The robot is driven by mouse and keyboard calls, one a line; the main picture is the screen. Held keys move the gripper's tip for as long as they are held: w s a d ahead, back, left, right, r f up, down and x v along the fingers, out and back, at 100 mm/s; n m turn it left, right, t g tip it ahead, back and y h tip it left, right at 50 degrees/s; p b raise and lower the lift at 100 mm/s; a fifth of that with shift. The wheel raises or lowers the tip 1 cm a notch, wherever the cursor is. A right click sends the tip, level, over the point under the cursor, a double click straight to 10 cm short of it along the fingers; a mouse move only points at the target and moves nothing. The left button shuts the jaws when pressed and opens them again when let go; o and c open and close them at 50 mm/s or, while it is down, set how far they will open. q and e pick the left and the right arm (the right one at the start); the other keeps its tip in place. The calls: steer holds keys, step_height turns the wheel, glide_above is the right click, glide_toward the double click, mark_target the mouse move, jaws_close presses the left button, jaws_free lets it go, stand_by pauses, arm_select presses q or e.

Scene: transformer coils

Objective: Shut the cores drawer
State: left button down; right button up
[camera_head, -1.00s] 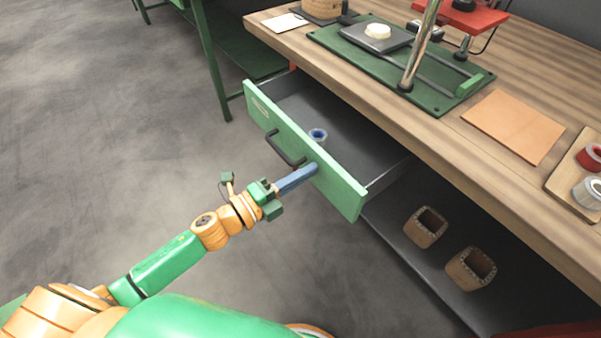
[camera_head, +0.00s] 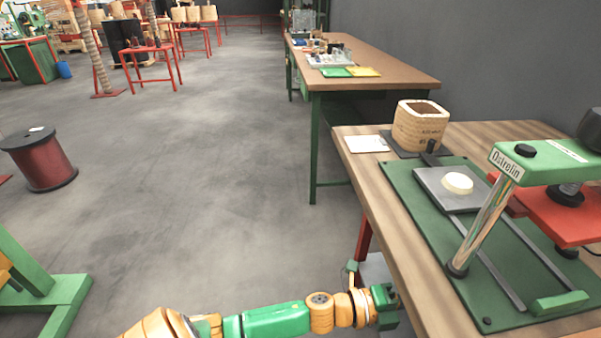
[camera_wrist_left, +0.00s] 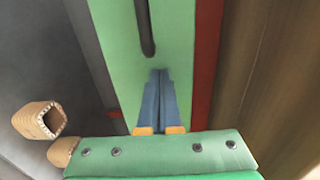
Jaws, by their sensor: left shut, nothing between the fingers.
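The green drawer front (camera_wrist_left: 175,40) fills the middle of the left wrist view, with its black bar handle (camera_wrist_left: 145,25) at the top. No open drawer interior shows there, and I cannot tell whether a small gap is left. My left gripper (camera_wrist_left: 162,75) is shut and empty, its blue fingers pointing at the drawer front below the handle. They look touching or very close. In the head view the left gripper (camera_head: 385,306) is beside the bench edge at the bottom, its fingers not clearly seen. The drawer front is not clearly visible in that view. My right gripper is not in view.
The wooden bench top (camera_head: 365,190) carries a green press base (camera_head: 410,190) and a wooden core (camera_head: 420,125). A red frame post (camera_wrist_left: 207,60) runs beside the drawer front. Wooden cores (camera_wrist_left: 40,120) show at left in the wrist view. Open floor (camera_head: 230,200) lies left of the bench.

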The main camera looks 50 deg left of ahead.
arm_select(q)
steer(key=shift+w+d+r, duration=0.2)
steer(key=shift+w+d, duration=0.1)
steer(key=shift+w, duration=0.15)
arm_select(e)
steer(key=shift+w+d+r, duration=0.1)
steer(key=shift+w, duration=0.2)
arm_select(q)
steer(key=shift+r, duration=0.2)
